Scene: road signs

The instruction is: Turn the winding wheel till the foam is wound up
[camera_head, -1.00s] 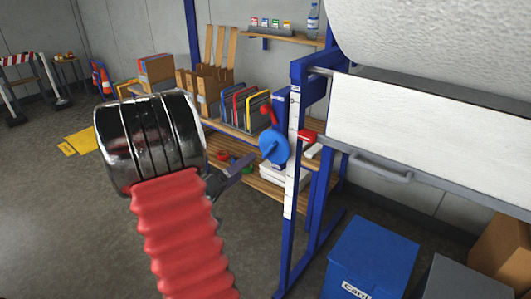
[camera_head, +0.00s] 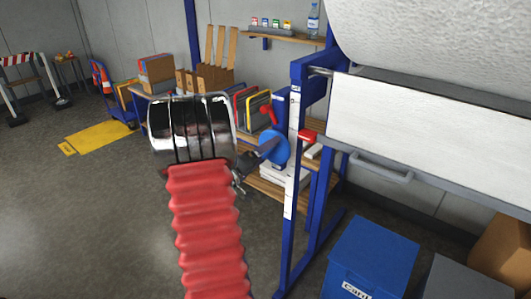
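The winding wheel is a blue disc (camera_head: 274,148) on the left side of the blue frame (camera_head: 296,180). A red handle (camera_head: 268,113) sticks up from the disc's upper left. The foam is a large white roll (camera_head: 440,40) at the upper right, and a white sheet (camera_head: 430,125) hangs below it.
A grey bar handle (camera_head: 380,168) is under the sheet. A blue bin (camera_head: 372,260) stands on the floor below. Shelves with boxes and folders (camera_head: 255,105) are behind. Floor at left is open.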

